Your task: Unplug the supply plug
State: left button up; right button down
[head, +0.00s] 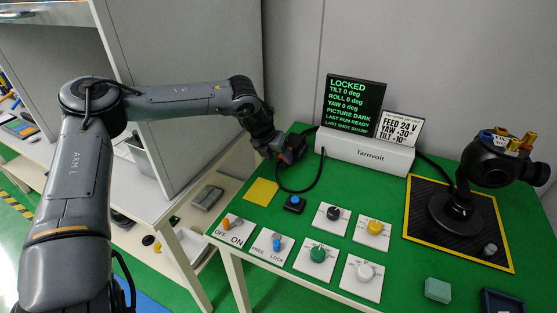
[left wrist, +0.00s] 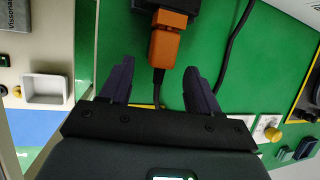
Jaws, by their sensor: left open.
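The supply plug (left wrist: 167,42) is an orange block seated at the edge of a dark block (left wrist: 180,6) at the top of the left wrist view. A dark cable runs from it toward my left gripper. My left gripper (left wrist: 158,78) is open and empty, with its fingers spread either side of the cable and short of the orange body. In the head view my left gripper (head: 289,150) is at the back left of the green table, and largely hides the plug there. My right gripper is not in view.
Switches and knobs, including the OFF/ON switch (head: 230,225), lie in front. A camera gimbal (head: 495,160) stands at right on a black mat (head: 420,215).

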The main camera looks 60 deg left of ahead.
pick_arm(q)
jog(key=shift+w+f, duration=0.1)
jog(key=shift+f, duration=0.15)
grip_shut()
dwell(0.5)
jog(key=shift+d+r+p, duration=0.1)
jog(key=shift+p, duration=0.2)
jog(key=shift+s, duration=0.25)
jog(key=shift+s+d, duration=0.15)
jog(key=shift+s, duration=0.1)
jog(key=shift+p, duration=0.3)
jog(key=shift+s+d, duration=0.1)
jog(key=shift+s, duration=0.1)
jog(key=shift+s+d+p, duration=0.25)
jog(key=shift+p, duration=0.1)
